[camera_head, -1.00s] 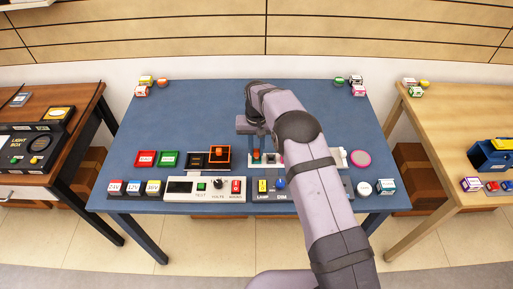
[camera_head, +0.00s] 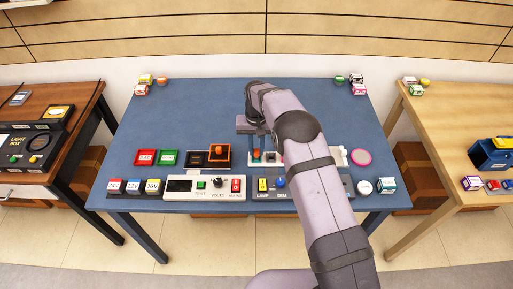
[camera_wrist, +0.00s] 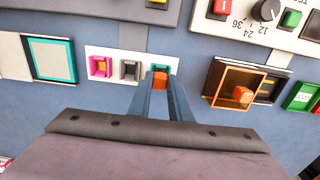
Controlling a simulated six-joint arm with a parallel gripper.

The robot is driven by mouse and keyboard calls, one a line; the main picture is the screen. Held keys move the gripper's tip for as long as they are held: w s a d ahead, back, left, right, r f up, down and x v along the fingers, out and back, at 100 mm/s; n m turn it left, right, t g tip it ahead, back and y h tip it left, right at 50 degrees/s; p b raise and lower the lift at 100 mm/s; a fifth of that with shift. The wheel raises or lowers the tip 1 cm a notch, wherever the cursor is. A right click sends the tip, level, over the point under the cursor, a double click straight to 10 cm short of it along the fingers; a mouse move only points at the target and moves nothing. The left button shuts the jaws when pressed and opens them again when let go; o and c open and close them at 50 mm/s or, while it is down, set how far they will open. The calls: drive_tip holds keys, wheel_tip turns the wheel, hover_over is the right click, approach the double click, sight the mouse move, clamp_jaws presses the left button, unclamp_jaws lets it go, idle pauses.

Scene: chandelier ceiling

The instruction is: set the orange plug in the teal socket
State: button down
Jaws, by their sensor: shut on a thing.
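My gripper (camera_wrist: 160,83) is shut on the orange plug (camera_wrist: 160,81), which shows between the fingertips in the wrist view. The teal socket (camera_wrist: 159,69) is the end one of a white strip (camera_wrist: 115,54), beside a grey socket (camera_wrist: 130,70) and a pink socket (camera_wrist: 100,66). The plug is at the teal socket and overlaps its near edge; I cannot tell how deep it sits. In the head view the orange plug (camera_head: 256,154) shows under my gripper (camera_head: 257,147), and my arm covers part of the strip.
An orange-framed box with an orange button (camera_wrist: 242,95) stands close to the right in the wrist view. A teal-edged white panel (camera_wrist: 50,59) is on the left. Control panels (camera_head: 205,188) line the table's front.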

drive_tip(key=shift+f, duration=0.2)
idle(0.4)
drive_tip(key=c, duration=1.2)
unclamp_jaws()
drive_tip(key=shift+o, duration=0.2)
drive_tip(key=shift+r, duration=0.1)
drive_tip(key=shift+r+p, duration=2.2)
drive_tip(key=shift+r, duration=1.5)
